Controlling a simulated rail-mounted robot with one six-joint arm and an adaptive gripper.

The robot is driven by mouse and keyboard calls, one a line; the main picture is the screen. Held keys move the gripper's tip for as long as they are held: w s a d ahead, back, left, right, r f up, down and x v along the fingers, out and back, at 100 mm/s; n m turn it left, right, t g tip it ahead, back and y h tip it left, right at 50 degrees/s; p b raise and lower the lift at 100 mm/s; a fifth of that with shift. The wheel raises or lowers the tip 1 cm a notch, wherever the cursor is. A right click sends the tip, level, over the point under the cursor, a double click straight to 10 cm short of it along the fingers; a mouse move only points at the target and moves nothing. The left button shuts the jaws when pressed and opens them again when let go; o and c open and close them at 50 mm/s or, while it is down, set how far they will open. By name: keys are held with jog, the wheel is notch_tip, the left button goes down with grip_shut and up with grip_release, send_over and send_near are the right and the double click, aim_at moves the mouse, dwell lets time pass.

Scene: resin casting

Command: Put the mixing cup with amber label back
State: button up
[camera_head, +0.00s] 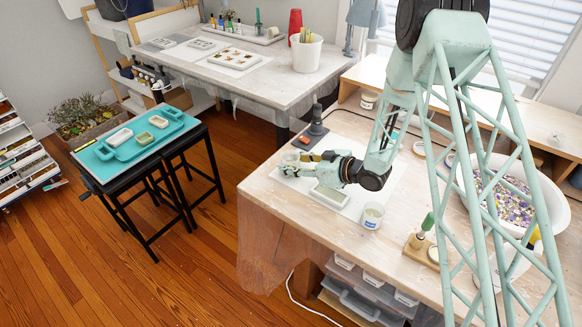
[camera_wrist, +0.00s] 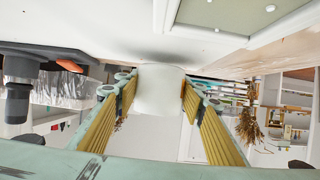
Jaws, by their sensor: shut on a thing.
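My gripper (camera_head: 298,165) is low over the white mat (camera_head: 352,150) on the near wooden table. Its yellow-padded fingers are shut on a whitish mixing cup (camera_wrist: 160,92), one finger on each side in the wrist view. The cup also shows at the fingertips in the head view (camera_head: 289,160). Its base is at or just above the mat; I cannot tell if it touches. A second white cup (camera_head: 373,217) with a blue label stands near the table's front edge, apart from my gripper.
A pale green mould (camera_head: 331,196) lies on the mat beside my gripper. A dark grey device (camera_head: 316,128) stands behind it. A green-handled tool on a wooden stand (camera_head: 420,238) and a white tub of colourful pieces (camera_head: 552,195) are to the right.

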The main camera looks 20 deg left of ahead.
jog(key=shift+f, duration=0.6)
jog(key=shift+f, duration=0.15)
jog(key=o, duration=0.8)
jog(key=shift+o, duration=0.2)
jog(key=shift+d+r, duration=0.15)
jog(key=shift+r, duration=0.1)
jog(key=shift+p+v, duration=0.85)
jog(key=shift+v, duration=5)
jog(key=shift+w+r, duration=0.1)
jog(key=shift+w, duration=0.05)
